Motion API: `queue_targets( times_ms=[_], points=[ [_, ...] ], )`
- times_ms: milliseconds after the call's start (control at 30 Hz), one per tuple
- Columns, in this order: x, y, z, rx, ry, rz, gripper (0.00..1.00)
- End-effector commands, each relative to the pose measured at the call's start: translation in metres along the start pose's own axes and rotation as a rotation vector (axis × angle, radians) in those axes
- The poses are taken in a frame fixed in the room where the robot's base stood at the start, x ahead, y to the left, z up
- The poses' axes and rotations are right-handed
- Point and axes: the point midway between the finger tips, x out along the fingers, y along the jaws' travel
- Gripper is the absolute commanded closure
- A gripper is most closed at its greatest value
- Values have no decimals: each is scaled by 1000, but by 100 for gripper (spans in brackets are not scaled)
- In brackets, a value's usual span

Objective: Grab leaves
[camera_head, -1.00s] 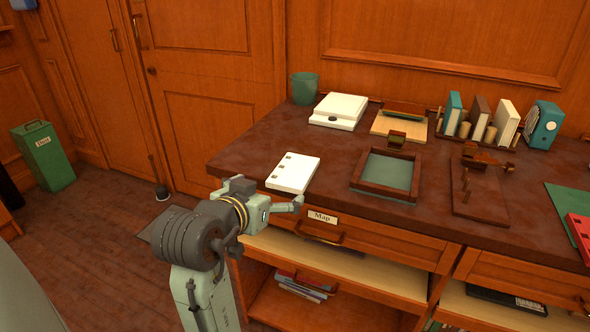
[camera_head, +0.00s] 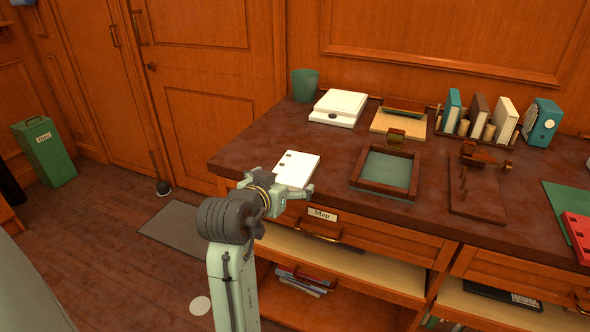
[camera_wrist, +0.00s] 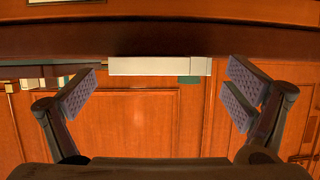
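The leaves (camera_head: 296,167) are a flat white stack with dark punch holes, lying near the front edge of the desk (camera_head: 240,157). My gripper (camera_head: 306,192) is at the desk's front edge, beside the near end of the stack, and hides part of it. In the wrist view, which looks upside down, the stack (camera_wrist: 155,66) shows edge-on as a white slab. It lies between the two spread fingers (camera_wrist: 160,96) and beyond them. The gripper is open and empty, with clear space between each finger and the stack.
A wooden tray with a green inlay (camera_head: 390,194) stands right of the leaves. A white box (camera_head: 340,104) and green cup (camera_head: 305,84) stand behind. The "Map" drawer (camera_head: 380,240) has a protruding handle below my gripper. A green bin (camera_head: 45,150) stands on the floor.

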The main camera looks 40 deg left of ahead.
Motion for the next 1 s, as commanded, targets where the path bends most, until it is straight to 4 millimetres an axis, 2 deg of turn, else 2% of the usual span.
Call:
queue_targets(
  times_ms=[67, 733, 1000],
  points=[
    [0, 0, 0, 0, 0, 0, 12],
    [0, 0, 0, 0, 0, 0, 56],
    [-1, 0, -2, 1, 2, 0, 56]
  ],
)
